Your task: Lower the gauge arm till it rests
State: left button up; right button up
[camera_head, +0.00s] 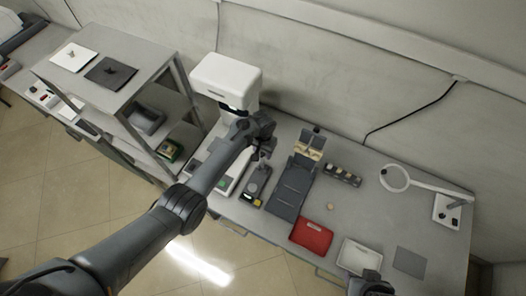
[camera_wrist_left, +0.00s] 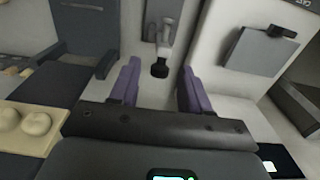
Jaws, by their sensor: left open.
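My left gripper (camera_head: 264,146) is over the bench, close to the white machine and above a dark gauge-like device (camera_head: 257,183). In the left wrist view its two purple fingers (camera_wrist_left: 160,78) are apart. Between them, seen beyond the fingertips, is a slim grey lever with a dark knob (camera_wrist_left: 159,68), which looks like the gauge arm. I cannot tell whether the fingers touch it. In the head view my left arm and gripper hide most of this spot, so the lever's angle is unclear. My right gripper (camera_head: 374,287) shows only in part at the bottom edge.
The tall white machine (camera_head: 228,80) stands behind my left gripper. Right of the gauge device are a dark folding tray (camera_head: 290,188), a red pad (camera_head: 311,236), a small dark rack (camera_head: 342,175) and a ring lamp (camera_head: 395,178). A shelf (camera_head: 150,45) stands at left.

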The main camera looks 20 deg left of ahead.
pick_arm(q)
jog(key=shift+f, duration=0.1)
jog(key=shift+c, duration=0.3)
grip_shut()
